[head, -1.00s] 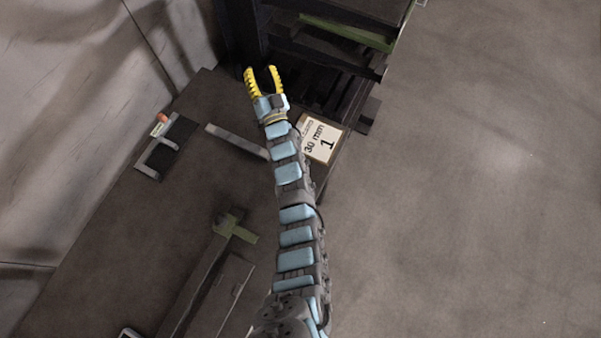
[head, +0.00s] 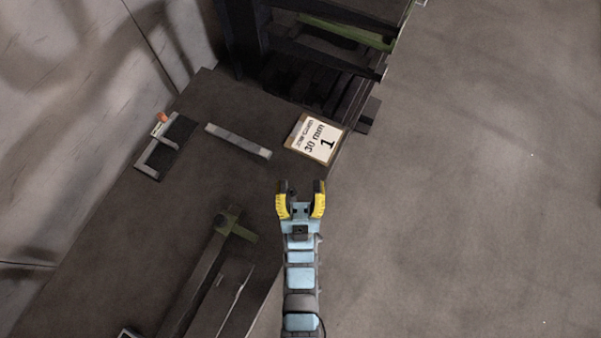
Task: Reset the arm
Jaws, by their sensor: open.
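My gripper (head: 301,187) is open, with its two yellow-sided fingers apart and nothing between them. It is near the right edge of the dark table (head: 110,235), below the labelled card in the picture. My blue and grey arm runs straight down from it to the bottom edge of the head view. How high the gripper is above the table I cannot tell.
A grey bar (head: 238,141) and a small bracket with an orange tip (head: 166,146) lie left. A dark frame (head: 325,45) stands behind. Open floor (head: 470,200) fills the right.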

